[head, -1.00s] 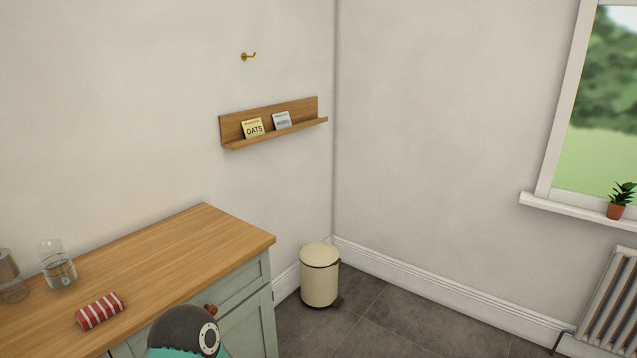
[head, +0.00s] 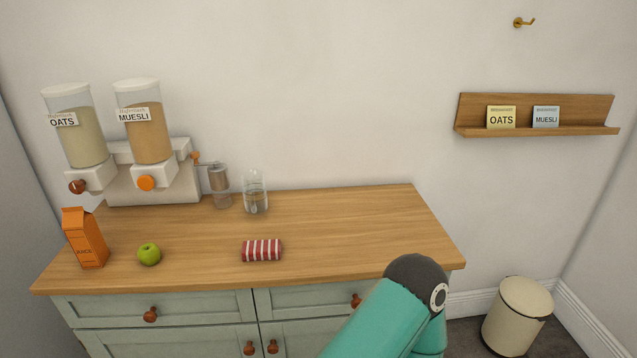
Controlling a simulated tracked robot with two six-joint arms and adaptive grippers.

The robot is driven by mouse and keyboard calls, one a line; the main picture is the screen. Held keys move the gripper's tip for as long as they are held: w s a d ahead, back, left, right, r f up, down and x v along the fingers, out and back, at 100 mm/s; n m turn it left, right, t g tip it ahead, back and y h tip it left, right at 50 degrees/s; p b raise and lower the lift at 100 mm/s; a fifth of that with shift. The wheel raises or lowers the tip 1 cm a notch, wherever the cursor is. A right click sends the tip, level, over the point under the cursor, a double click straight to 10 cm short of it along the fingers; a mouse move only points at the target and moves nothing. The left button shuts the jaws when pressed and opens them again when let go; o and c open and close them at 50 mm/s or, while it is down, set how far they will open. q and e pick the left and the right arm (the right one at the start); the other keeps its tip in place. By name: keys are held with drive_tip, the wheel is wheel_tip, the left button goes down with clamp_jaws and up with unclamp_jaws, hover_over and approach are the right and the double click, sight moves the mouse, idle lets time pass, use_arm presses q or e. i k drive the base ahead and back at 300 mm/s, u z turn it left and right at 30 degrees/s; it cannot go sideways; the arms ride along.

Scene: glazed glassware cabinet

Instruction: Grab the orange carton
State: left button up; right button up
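The orange carton (head: 86,240) is a juice carton with a gabled top. It stands upright at the left end of the wooden counter (head: 340,232), left of a green apple (head: 149,254). Nothing touches it. Part of one of my arms, teal with a dark grey joint, shows at the lower right in front of the counter. Neither of my grippers is in the picture.
A dispenser with oats (head: 84,140) and muesli (head: 148,128) stands behind the carton. A grinder (head: 219,180), a glass (head: 256,195) and a striped cloth roll (head: 262,250) are on the counter. The counter's right part is clear. A bin (head: 517,315) stands right.

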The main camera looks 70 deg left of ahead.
sight(81, 228)
drive_tip(key=z, duration=0.15)
drive_tip(key=i, duration=0.2)
drive_tip(key=u, duration=2.4)
drive_tip(key=i, duration=0.2)
drive_tip(key=u, duration=1.4)
drive_tip(key=k, duration=0.25)
drive_tip(key=u, duration=0.85)
drive_tip(key=i, duration=1.3)
drive_tip(key=z, duration=0.45)
